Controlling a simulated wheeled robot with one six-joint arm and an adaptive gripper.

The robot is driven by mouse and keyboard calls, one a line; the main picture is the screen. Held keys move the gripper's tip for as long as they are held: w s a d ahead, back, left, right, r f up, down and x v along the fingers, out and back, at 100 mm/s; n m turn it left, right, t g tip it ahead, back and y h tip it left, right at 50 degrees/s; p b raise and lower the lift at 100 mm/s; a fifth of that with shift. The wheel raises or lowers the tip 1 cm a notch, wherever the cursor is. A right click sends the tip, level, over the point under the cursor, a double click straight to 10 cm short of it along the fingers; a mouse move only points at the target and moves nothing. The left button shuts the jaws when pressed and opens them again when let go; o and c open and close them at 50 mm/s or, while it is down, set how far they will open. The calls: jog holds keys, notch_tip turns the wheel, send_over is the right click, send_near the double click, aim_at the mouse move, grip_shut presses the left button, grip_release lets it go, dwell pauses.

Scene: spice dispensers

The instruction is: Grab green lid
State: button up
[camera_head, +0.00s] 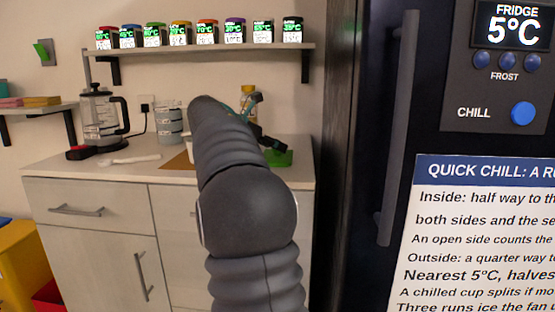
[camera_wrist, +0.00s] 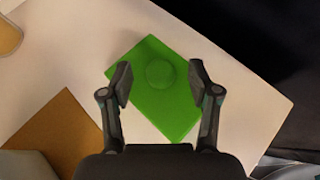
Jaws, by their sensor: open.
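The green lid (camera_wrist: 155,112) is a flat square with a round knob (camera_wrist: 160,74) in its middle, lying on the pale counter in the wrist view. My gripper (camera_wrist: 160,80) is open, with one fingertip on each side of the knob in that picture. I cannot tell how high the fingers are above the lid. In the head view, part of the green lid (camera_head: 279,157) shows at the counter's right end, partly hidden behind my arm and gripper (camera_head: 272,146).
A brown board (camera_wrist: 52,135) lies beside the lid. A french press (camera_head: 98,115) stands at the counter's left, and stacked containers (camera_head: 170,122) stand behind. A shelf (camera_head: 215,48) with several spice jars hangs above. The dark fridge (camera_head: 360,150) bounds the right.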

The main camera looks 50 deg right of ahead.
jog(key=shift+c, duration=0.2)
grip_shut()
